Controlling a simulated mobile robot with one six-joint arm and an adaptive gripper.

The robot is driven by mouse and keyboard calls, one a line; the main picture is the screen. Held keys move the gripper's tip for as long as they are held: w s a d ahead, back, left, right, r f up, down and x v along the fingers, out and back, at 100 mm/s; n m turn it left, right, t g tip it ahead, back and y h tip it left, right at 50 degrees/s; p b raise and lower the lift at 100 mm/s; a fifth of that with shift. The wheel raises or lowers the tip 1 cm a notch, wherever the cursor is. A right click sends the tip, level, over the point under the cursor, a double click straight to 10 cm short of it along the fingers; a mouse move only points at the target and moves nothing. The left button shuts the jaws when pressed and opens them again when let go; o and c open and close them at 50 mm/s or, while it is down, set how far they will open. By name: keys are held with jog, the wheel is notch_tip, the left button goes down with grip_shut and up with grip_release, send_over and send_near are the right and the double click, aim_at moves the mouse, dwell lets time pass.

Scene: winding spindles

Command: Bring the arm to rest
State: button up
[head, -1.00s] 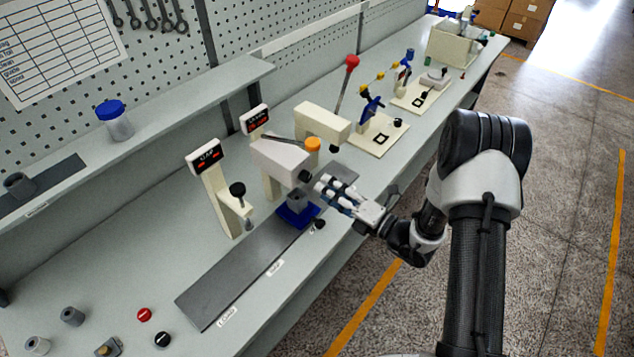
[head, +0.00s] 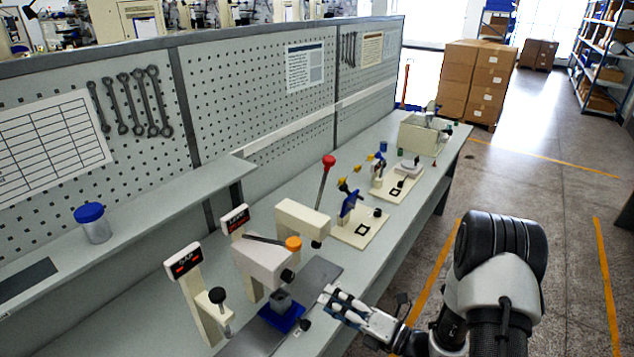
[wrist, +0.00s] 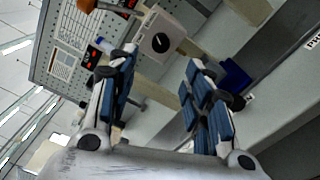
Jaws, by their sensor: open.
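My gripper (head: 345,303) is at the front edge of the workbench in the head view, beside a blue fixture (head: 281,314) with a grey block in it. In the wrist view my gripper (wrist: 160,78) shows two blue-padded fingers spread apart with nothing between them. My arm (head: 490,275) stands at the right, over the floor in front of the bench. The blue fixture also shows in the wrist view (wrist: 234,76), partly hidden behind the right finger.
A beige press with an orange knob (head: 293,244) stands behind the fixture. A gauge stand marked GAP (head: 186,262) is left of it. A red-handled lever press (head: 329,162) and cream fixture boards (head: 358,228) stand farther along. The aisle floor (head: 535,190) is clear.

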jog(key=s+a+r+n+g+h+b, duration=0.1)
jog(key=s+a+r+n+g, duration=0.4)
jog(key=s+n, duration=0.4)
jog(key=s+a+r+n+g+h+b, duration=0.1)
jog(key=s+a+r+n+g, duration=0.2)
jog(key=s+r+n+g, duration=0.65)
jog(key=s+d+n+t+h+b, duration=0.1)
jog(key=s+d+n+t+h, duration=0.3)
jog(key=n, duration=0.6)
jog(key=s+d+r+n+t+h+b, duration=0.1)
jog(key=s+d+n+t+h, duration=0.3)
jog(key=d+n+h, duration=0.4)
jog(key=d+n+b, duration=0.1)
jog(key=d+n, duration=0.2)
jog(key=shift+d, duration=0.15)
